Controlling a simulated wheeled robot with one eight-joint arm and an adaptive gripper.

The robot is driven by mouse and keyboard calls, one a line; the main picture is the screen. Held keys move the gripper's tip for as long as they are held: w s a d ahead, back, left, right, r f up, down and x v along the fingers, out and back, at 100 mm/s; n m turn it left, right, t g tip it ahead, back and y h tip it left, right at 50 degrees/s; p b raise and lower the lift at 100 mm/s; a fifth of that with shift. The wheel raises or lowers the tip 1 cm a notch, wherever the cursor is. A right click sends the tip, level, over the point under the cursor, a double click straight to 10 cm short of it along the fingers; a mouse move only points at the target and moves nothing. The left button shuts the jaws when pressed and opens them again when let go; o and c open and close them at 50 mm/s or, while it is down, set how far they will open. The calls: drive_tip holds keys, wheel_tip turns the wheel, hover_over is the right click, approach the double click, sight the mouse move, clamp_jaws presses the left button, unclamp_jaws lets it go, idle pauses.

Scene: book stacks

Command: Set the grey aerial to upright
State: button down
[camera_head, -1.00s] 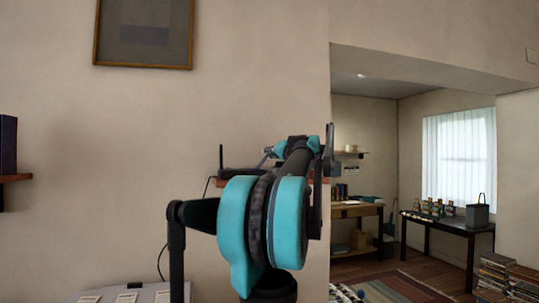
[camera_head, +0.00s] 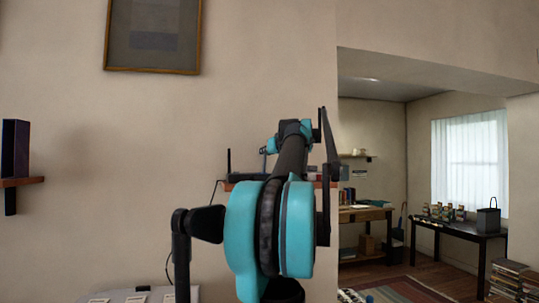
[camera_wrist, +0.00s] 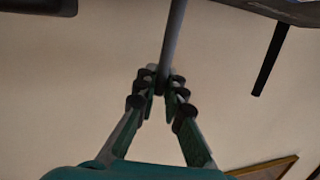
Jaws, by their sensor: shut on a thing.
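The grey aerial (camera_wrist: 174,38) is a thin rod that comes down from the top of the wrist view, leaning slightly there. My gripper (camera_wrist: 161,82) is shut on its lower part in that view, with the fingertips closed around it. A dark second aerial (camera_wrist: 270,60) stands apart to the right. In the head view, a dark device (camera_head: 245,176) sits on the wall shelf with a black aerial (camera_head: 229,160) standing up at its left.
The wooden shelf (camera_head: 240,186) runs behind my arm. A framed picture (camera_head: 153,35) hangs above left, and a dark book (camera_head: 15,148) stands on another shelf at far left. The wall between them is clear. Desks stand in the alcove at right.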

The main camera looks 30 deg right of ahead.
drive_tip(key=shift+w+a+n, duration=0.1)
drive_tip(key=shift+a+n, duration=0.3)
drive_tip(key=shift+a, duration=0.05)
idle(0.3)
drive_tip(key=c, duration=1.6)
unclamp_jaws()
drive_tip(key=s, duration=0.4)
drive_tip(key=s+r, duration=0.1)
drive_tip(key=s, duration=0.6)
drive_tip(key=shift+s+a+r, duration=0.35)
drive_tip(key=shift+s+r, duration=0.05)
